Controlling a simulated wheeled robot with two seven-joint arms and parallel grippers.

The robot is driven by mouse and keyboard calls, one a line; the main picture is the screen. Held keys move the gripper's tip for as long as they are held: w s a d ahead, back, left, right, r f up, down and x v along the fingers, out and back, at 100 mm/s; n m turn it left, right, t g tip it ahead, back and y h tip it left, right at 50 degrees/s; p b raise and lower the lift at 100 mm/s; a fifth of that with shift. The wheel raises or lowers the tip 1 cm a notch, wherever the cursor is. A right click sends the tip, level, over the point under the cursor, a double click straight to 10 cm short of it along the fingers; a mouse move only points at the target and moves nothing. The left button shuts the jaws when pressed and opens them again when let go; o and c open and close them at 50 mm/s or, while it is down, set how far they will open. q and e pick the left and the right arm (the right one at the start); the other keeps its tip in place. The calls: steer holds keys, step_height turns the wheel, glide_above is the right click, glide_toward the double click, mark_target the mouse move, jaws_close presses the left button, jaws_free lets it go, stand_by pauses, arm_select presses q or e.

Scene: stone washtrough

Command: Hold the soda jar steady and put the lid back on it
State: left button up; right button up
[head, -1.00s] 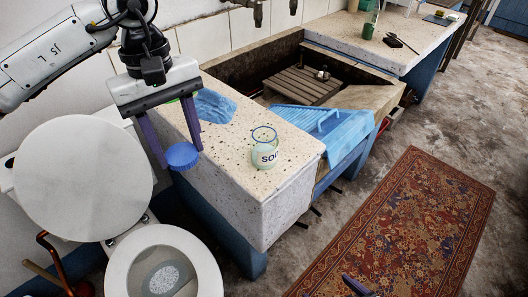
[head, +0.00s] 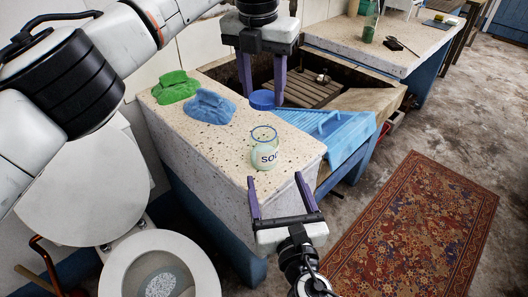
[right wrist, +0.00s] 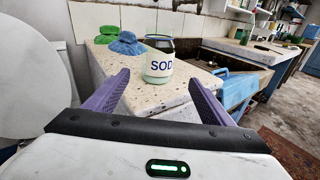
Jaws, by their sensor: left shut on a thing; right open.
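The soda jar (head: 264,155) is glass with pale contents and a label reading "SOD". It stands upright and uncovered on the speckled stone slab, and also shows in the right wrist view (right wrist: 158,65). My left gripper (head: 263,92) is shut on the blue lid (head: 262,100). In the head view the lid appears above and behind the jar, apart from it; its exact height is unclear. My right gripper (head: 275,178) is open and empty at the slab's near end, fingers pointing toward the jar. In the right wrist view the jar stands beyond and between the fingertips (right wrist: 160,77).
A blue cloth (head: 211,107) and a green cloth (head: 174,87) lie on the stone slab (head: 215,150), left of the jar. A blue washboard (head: 330,128) leans at the trough (head: 350,75). A toilet (head: 160,265) stands at lower left; a patterned rug (head: 420,220) lies at right.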

mark_target(264, 149)
steer(key=shift+a+r+n, duration=0.2)
steer(key=shift+a+n, duration=0.1)
steer(key=shift+n, duration=0.2)
steer(key=w, duration=0.4)
steer(key=w+a, duration=0.1)
steer(key=w, duration=0.3)
steer(key=w+a, duration=0.1)
steer(key=w, duration=0.2)
steer(key=shift+w+a+f, duration=0.15)
steer(key=shift+w+f, duration=0.2)
steer(key=shift+w, duration=0.05)
steer(key=c, duration=1.5)
arm_select(q)
steer(key=shift+f, duration=2.5)
